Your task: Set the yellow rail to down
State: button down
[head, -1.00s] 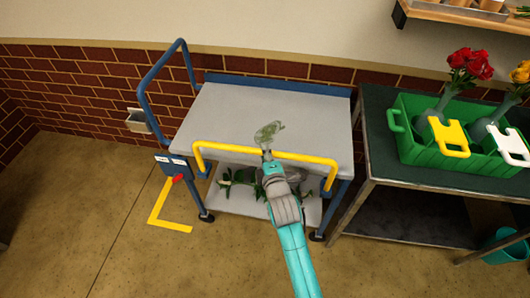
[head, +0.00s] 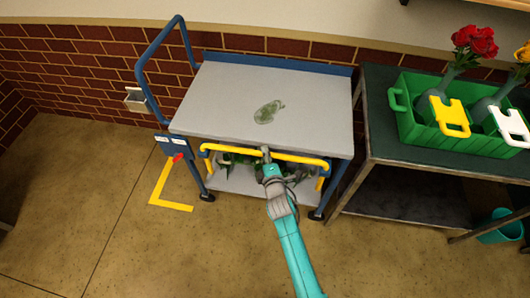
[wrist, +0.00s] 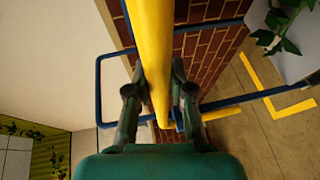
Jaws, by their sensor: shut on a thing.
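The yellow rail (head: 300,158) runs along the front edge of the grey-topped cart (head: 225,105). In the head view its bar sits just below the level of the cart top, with its bent ends at the front posts. My gripper (head: 266,155) is at the middle of the bar, in front of the cart. In the wrist view the yellow rail (wrist: 152,50) passes between the two fingers of my gripper (wrist: 158,95), which are shut on it. My gripper hides a short part of the bar in the head view.
A red lever (head: 178,158) is on a blue plate at the cart's left front post. A green crate (head: 400,125) with vases of flowers stands on the table at right. A green smear marks the cart top. Yellow floor tape lies at left.

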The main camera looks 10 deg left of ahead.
jog(key=c, duration=1)
grip_release()
jog(key=shift+f, duration=0.3)
jog(key=v, duration=1.2)
jog(key=shift+r, duration=0.1)
